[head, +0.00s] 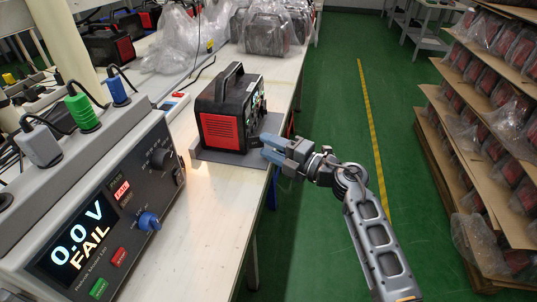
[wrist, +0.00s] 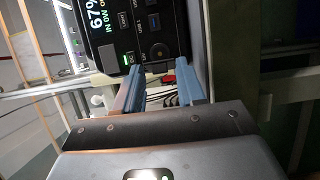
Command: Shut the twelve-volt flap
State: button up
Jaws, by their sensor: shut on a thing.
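The black power station (head: 222,130) with a red side grille and top handle stands on a grey mat (head: 232,159) on the bench. Its front panel faces right, towards my gripper (head: 269,148). In the wrist view the panel (wrist: 124,33) shows a lit screen (wrist: 98,16) reading 67%, and several buttons. My gripper's blue fingers (wrist: 159,70) reach the panel's near edge, with a gap between them. They are shut on a dark part there that looks like the twelve-volt flap (wrist: 157,51). Its outline and how far it stands open are unclear.
A tester (head: 97,230) reading 0.0 V FAIL stands at the front left of the bench. Plastic-wrapped units (head: 265,34) stand at the back. A rack of boxed units (head: 490,110) is on the right. The green floor (head: 335,190) between is clear.

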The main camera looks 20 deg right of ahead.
jog(key=w+n+g+y+b, duration=0.1)
jog(key=n+g+y, duration=0.1)
jog(key=w+d+n+g+y+b, duration=0.1)
jog(key=g+y+b, duration=0.1)
jog(key=n+g+y+b, duration=0.2)
jog(key=shift+w+d+f+n, duration=0.3)
jog(key=shift+w+d+f, duration=0.05)
jog(key=shift+w, duration=0.05)
jog(key=n+g+b, duration=0.1)
jog(key=b, duration=0.1)
jog(key=w+n+g+y+b, duration=0.1)
jog(key=g+b, duration=0.1)
jog(key=b, duration=0.1)
jog(key=n+g+y+b, duration=0.1)
jog(key=g+b, duration=0.1)
jog(key=b, duration=0.1)
jog(key=shift+w, duration=0.4)
jog(key=shift+w+r+n+g+y+b, duration=0.1)
jog(key=shift+w+n+g+y+b, duration=0.2)
jog(key=shift+n+g+b, duration=0.7)
jog(key=shift+r+b, duration=0.1)
jog(key=shift+b, duration=0.4)
jog(key=shift+a+r+g, duration=0.1)
jog(key=shift+g, duration=0.2)
jog(key=o, duration=0.7)
jog(key=shift+w, duration=0.1)
